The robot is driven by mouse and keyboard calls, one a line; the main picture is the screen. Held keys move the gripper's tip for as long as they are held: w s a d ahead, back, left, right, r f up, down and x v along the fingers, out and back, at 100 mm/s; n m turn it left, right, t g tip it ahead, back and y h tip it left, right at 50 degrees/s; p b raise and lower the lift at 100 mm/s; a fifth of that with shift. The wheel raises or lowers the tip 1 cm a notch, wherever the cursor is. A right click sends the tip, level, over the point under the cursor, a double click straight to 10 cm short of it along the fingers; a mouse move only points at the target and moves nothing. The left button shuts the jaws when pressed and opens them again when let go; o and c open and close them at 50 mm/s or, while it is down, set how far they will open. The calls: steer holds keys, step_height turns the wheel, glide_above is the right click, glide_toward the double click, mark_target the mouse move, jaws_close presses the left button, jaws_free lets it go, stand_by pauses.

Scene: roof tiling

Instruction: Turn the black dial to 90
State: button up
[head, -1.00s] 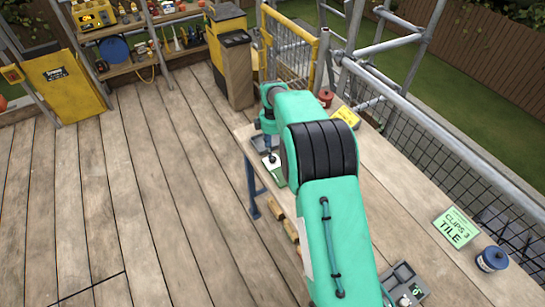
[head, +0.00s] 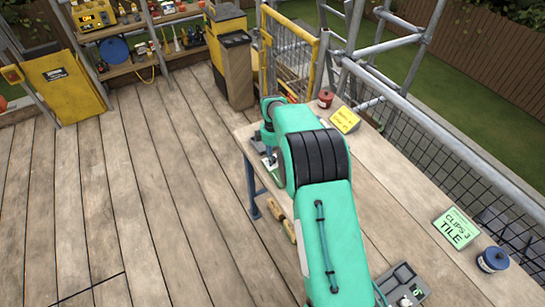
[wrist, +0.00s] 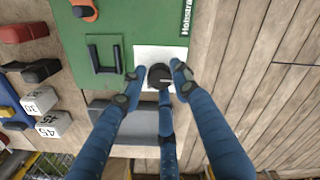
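The black dial (wrist: 160,76) sits on a white patch at the edge of a green board (wrist: 70,35) in the wrist view. It has a short light mark on its face; no scale or number is readable. My gripper (wrist: 160,72) has its blue fingers around the dial, one on the left, one on the right and one below. The fingertips are close to its rim; whether they touch is unclear. In the head view my gripper (head: 268,155) is low over the far end of the workbench (head: 400,195), and my arm covers part of it.
A black square handle (wrist: 104,55) stands on the board left of the dial. Numbered blocks (wrist: 50,122) and red and black pieces lie farther left.

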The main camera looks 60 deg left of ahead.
jaws_close()
steer(key=shift+m, duration=0.4)
steer(key=m+b, duration=0.1)
steer(key=m, duration=0.4)
steer(key=m+b, duration=0.1)
steer(key=m, duration=1)
steer(key=shift+m, duration=0.4)
steer(key=m, duration=0.6)
steer(key=shift+b, duration=0.35)
